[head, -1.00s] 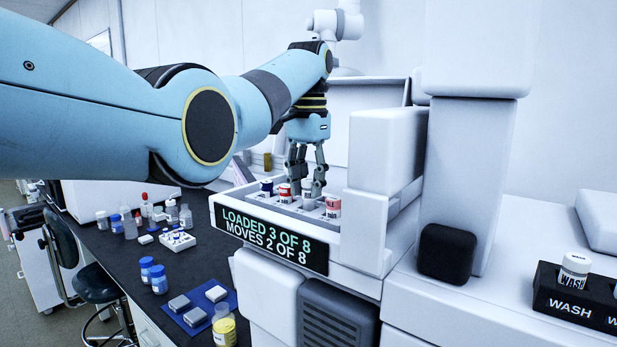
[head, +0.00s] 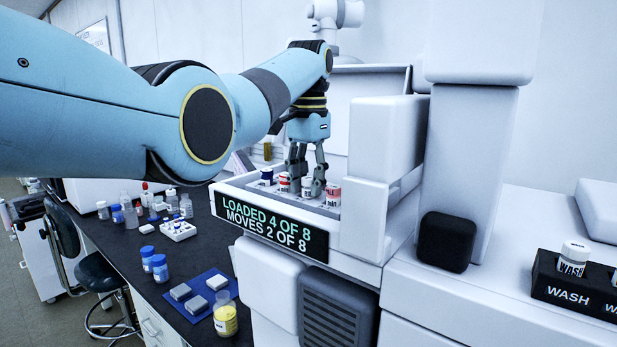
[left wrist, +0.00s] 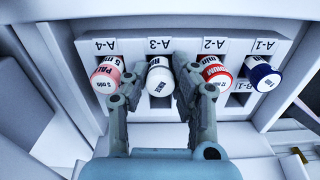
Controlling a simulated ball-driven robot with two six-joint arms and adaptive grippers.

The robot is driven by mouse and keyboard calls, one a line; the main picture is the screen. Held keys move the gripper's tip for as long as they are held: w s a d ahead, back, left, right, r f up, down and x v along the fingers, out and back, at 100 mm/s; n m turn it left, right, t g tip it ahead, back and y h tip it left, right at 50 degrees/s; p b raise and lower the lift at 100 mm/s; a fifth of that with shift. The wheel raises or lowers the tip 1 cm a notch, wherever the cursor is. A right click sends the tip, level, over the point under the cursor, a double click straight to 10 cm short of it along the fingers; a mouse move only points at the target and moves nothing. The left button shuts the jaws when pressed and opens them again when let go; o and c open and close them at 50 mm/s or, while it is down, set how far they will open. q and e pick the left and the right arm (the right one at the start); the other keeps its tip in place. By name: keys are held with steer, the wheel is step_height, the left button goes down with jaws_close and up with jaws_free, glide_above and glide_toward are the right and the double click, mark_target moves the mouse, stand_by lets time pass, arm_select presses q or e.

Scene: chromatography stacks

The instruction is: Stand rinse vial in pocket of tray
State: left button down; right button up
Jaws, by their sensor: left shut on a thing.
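The tray (head: 232,192) is a white sampler tray with labelled pockets; its rear row A-1 to A-4 also shows in the left wrist view (left wrist: 190,45). The rinse vial (left wrist: 160,80), white-capped with dark print, stands in pocket A-3. My left gripper (head: 306,186) is shut on it, with one finger on each side in the left wrist view (left wrist: 160,90). The fingers hide part of the vial (head: 307,182) in the head view. My right gripper is not in view.
A pink-capped vial (left wrist: 107,74) stands at A-4, a red-banded one (left wrist: 212,71) at A-2 and a blue-banded one (left wrist: 262,74) at A-1, close to the fingers. Front pockets look empty. The display (head: 268,228) reads loaded 4 of 8, moves 2 of 8.

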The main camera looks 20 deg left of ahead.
arm_select(q)
steer(key=c, duration=1)
jaws_free()
steer(key=shift+o, duration=0.2)
steer(key=o, duration=0.3)
steer(key=shift+o, duration=0.2)
steer(key=shift+r, duration=3.55)
